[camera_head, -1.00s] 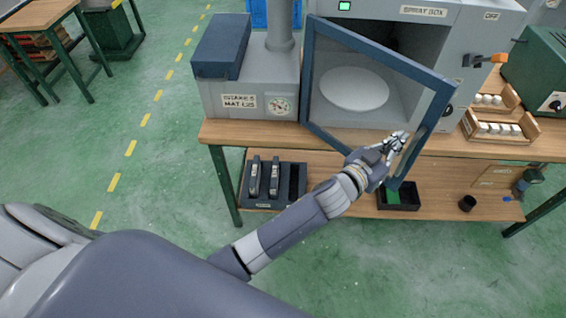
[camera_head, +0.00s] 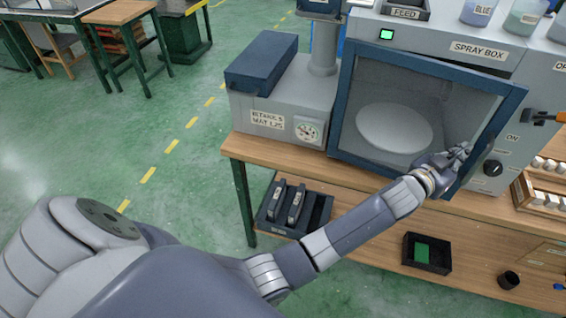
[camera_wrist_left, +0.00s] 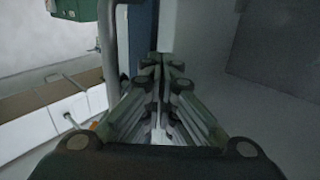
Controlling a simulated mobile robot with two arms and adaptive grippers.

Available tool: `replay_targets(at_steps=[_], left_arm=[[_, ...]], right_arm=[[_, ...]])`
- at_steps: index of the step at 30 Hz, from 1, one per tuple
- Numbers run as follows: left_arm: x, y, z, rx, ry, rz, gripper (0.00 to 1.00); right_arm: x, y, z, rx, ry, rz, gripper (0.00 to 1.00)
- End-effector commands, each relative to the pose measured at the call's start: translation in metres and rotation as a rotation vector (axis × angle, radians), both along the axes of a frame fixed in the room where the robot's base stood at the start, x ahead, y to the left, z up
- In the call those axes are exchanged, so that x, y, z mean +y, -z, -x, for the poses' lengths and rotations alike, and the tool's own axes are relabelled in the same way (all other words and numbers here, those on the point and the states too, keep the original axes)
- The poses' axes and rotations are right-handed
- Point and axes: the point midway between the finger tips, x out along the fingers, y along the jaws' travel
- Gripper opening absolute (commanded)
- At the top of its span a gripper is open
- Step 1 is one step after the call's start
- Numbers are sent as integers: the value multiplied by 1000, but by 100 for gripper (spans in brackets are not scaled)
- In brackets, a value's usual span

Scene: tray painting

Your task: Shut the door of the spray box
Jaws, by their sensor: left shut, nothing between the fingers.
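The spray box (camera_head: 470,48) stands on the bench, with its name on the front above the door. Its door (camera_head: 347,97) has a blue frame around a clear pane, with a round pale disc visible through it. The door stands ajar, its right edge out from the box front. My left gripper (camera_head: 461,152) is shut and empty at the door's right side, close to the frame; I cannot tell if it touches. In the left wrist view the shut fingers (camera_wrist_left: 165,70) point along a blue strip of door frame (camera_wrist_left: 141,40). My right gripper is not in view.
An orange-tipped lever (camera_head: 545,117) and a black knob (camera_head: 493,168) are right of the door. A wooden rack (camera_head: 525,195) of white pieces stands at the right. A grey gauge unit (camera_head: 265,118) is left of the box. A black tray (camera_head: 428,266) sits on the lower shelf.

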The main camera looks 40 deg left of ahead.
Motion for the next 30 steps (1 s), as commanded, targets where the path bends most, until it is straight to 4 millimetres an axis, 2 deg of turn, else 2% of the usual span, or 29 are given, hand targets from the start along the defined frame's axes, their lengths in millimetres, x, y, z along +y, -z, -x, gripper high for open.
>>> replay_targets(at_steps=[1,6,12,18,30], left_arm=[[1,2,-9,-3,1,-2,0],[5,2,-33,-3,4,-1,0],[10,1,-51,-2,5,0,0],[12,-1,-59,-2,5,0,0],[13,-5,-61,-8,3,2,0]], right_arm=[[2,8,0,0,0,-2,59],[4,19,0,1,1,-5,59],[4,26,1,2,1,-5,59],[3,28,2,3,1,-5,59],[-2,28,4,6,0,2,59]])
